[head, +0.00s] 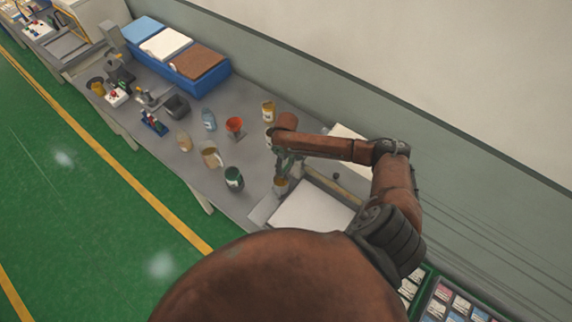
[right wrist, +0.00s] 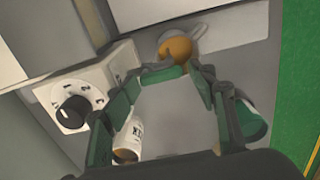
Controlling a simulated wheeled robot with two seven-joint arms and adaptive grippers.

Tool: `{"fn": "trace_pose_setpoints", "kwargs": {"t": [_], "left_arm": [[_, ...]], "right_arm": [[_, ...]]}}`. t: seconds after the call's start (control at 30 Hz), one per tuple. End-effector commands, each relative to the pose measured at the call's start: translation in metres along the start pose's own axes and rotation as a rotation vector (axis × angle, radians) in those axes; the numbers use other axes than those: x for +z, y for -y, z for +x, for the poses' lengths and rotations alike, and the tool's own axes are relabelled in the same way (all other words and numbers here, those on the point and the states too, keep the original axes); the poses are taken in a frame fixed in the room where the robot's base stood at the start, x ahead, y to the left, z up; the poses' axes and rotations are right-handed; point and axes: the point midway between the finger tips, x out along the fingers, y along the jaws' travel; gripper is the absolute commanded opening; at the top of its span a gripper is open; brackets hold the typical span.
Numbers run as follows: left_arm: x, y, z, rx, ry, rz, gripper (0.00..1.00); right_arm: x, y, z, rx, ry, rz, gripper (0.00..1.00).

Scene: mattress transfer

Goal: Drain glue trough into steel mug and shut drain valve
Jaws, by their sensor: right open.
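A small grey steel mug (head: 280,186) with amber contents stands by the corner of a white flat panel. In the right wrist view the mug (right wrist: 178,47) shows from above, with its handle at the upper right. My right gripper (head: 285,163) is just beyond the mug in the head view. The glue trough and drain valve cannot be clearly made out. My left gripper is not in view.
A dark green can (head: 233,178), tan jug (head: 211,156) and red funnel (head: 235,125) stand nearby. The white panel (head: 312,208) adjoins the mug.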

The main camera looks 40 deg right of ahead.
Motion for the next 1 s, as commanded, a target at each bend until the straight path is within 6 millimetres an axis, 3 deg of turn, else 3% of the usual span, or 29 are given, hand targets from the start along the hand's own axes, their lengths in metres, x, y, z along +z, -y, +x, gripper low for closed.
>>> {"fn": "trace_pose_setpoints", "kwargs": {"t": [0.17,0.6,1.0], "left_arm": [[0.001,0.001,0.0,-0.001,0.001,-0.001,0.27],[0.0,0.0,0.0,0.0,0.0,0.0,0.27],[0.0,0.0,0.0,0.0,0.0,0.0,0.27]], "right_arm": [[-0.001,-0.002,-0.009,0.003,-0.002,0.001,0.54],[-0.001,0.0,-0.069,0.001,-0.002,0.0,0.54],[-0.001,0.0,-0.08,0.001,0.0,0.0,0.54]]}}
